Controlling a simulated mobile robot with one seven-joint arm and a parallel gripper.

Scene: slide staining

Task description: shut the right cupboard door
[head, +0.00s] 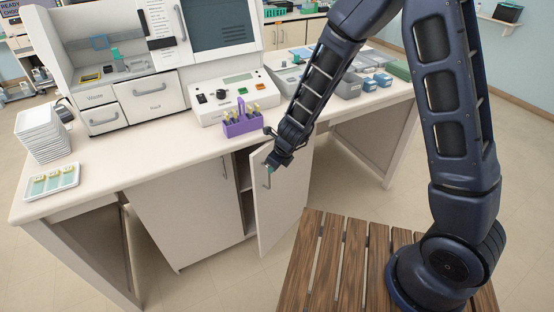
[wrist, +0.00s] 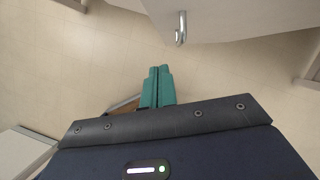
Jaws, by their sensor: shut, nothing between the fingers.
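The right cupboard door (head: 284,205) stands open in the head view, swung out from the cupboard under the bench. A dark gap shows between it and the closed left cupboard door (head: 188,215). The right door's metal handle (head: 267,180) is near its upper left edge. My gripper (head: 269,168) is close to the top of that door, by the handle. In the wrist view my gripper's teal fingers (wrist: 159,72) are together and empty. The handle (wrist: 181,28) stands just beyond and right of the fingertips there, with a visible gap. The door's panel (wrist: 240,18) fills the upper right.
The white bench top (head: 165,160) is above the cupboard. A purple rack (head: 242,125) stands near its front edge, close to my arm. A stack of white trays (head: 43,133) is at the left. The slatted wooden platform (head: 325,265) lies in front of the open door.

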